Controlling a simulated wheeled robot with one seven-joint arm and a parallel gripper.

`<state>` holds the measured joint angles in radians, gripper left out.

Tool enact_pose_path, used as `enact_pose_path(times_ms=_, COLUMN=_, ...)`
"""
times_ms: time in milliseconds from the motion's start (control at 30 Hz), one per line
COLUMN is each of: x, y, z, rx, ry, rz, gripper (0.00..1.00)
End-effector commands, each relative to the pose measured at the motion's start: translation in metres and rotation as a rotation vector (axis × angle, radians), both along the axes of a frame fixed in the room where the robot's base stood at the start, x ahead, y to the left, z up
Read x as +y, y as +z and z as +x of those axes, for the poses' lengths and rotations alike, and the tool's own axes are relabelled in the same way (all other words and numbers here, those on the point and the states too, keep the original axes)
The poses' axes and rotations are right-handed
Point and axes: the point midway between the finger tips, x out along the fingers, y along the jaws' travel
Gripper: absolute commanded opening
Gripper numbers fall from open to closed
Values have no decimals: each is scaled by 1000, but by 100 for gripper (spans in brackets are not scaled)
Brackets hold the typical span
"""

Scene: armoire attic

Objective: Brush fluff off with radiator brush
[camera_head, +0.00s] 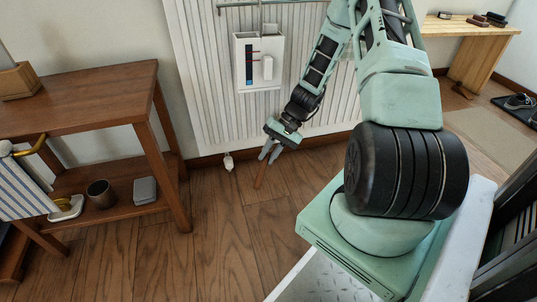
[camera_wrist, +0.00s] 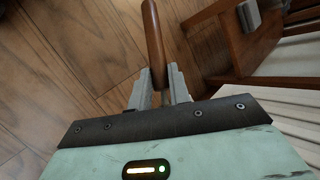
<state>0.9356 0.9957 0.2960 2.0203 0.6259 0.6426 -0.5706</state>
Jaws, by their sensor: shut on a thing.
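My gripper (camera_head: 269,151) points down in front of the lower part of the white ribbed radiator (camera_head: 210,100). It is shut on a brown wooden stick-like handle (camera_head: 262,173), probably the radiator brush. In the wrist view the gripper fingers (camera_wrist: 159,88) close on this handle (camera_wrist: 153,38), which extends away from them over the wooden floor. No bristles can be made out. The pale ribbed radiator (camera_wrist: 292,102) shows at the right of the wrist view. No fluff can be made out.
A white holder (camera_head: 247,80) hangs on the radiator. A small white fitting (camera_head: 228,162) is below it. A brown shelf table (camera_head: 90,100) stands at left, with a cup (camera_head: 101,194) and a grey tin (camera_head: 145,189) on its lower shelf. The floor (camera_head: 215,245) between is clear.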

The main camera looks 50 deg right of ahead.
Motion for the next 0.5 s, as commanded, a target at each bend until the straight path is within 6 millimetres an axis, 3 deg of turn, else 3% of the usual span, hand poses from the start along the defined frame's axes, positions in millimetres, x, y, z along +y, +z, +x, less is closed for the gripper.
enact_pose_path(times_ms=500, x=-31, y=1, z=-21, rx=0, ry=-1, rz=-1, gripper=0)
